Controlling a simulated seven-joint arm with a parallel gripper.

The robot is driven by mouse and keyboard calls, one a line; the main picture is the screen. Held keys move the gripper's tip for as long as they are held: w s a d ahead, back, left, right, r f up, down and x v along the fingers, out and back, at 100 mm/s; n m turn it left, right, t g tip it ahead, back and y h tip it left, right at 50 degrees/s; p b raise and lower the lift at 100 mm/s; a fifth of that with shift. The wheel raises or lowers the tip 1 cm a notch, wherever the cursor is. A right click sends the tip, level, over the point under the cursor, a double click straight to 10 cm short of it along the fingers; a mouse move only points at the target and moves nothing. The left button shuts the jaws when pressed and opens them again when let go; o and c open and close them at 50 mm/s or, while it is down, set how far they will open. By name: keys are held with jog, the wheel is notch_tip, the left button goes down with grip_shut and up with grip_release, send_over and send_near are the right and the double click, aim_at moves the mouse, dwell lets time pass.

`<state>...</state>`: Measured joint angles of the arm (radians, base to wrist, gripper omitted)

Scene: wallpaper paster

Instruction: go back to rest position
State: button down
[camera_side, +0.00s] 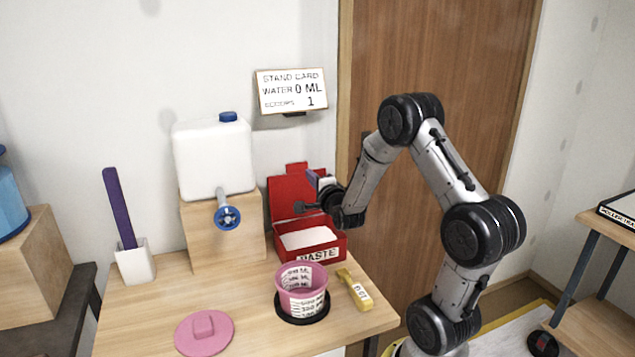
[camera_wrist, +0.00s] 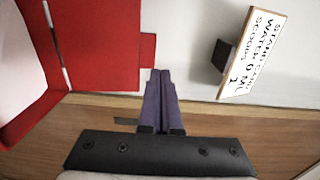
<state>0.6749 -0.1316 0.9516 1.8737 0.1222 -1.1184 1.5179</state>
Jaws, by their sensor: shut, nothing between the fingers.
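My gripper (camera_side: 312,190) is raised in front of the open red paste box, level with its upright lid, in the side view. In the wrist view its two purple fingers (camera_wrist: 160,100) are together with nothing between them. The red paste box (camera_side: 325,250) stands at the back right of the table with white powder in it, and its red lid (camera_wrist: 105,45) fills the left of the wrist view. A pink measuring cup (camera_side: 302,282) stands on a black round base (camera_side: 300,318). A yellow scoop (camera_side: 356,290) lies to its right.
A white water container (camera_side: 213,160) with a blue tap (camera_side: 228,216) sits on a wooden block. A pink lid (camera_side: 204,333) lies at the front, and a white holder (camera_side: 135,262) with a purple stick stands left. A stand card (camera_side: 292,90) hangs on the wall.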

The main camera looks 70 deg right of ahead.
jog(key=a+r+n+t+y, duration=0.2)
jog(key=a+r+n+y, duration=0.25)
jog(key=a+r, duration=0.6)
jog(key=a+r+n+t+y, duration=0.2)
jog(key=a+r+n+y, duration=0.35)
jog(key=a, duration=0.85)
jog(key=s+a+f+n+g+y, duration=0.3)
jog(key=s+a+n+g, duration=0.1)
jog(key=s+a+n, duration=0.45)
jog(key=s+f+n+g, duration=0.7)
jog(key=s+f+n, duration=0.1)
jog(key=s, duration=0.4)
jog(key=shift+s+f, duration=0.4)
jog(key=shift+f, duration=0.4)
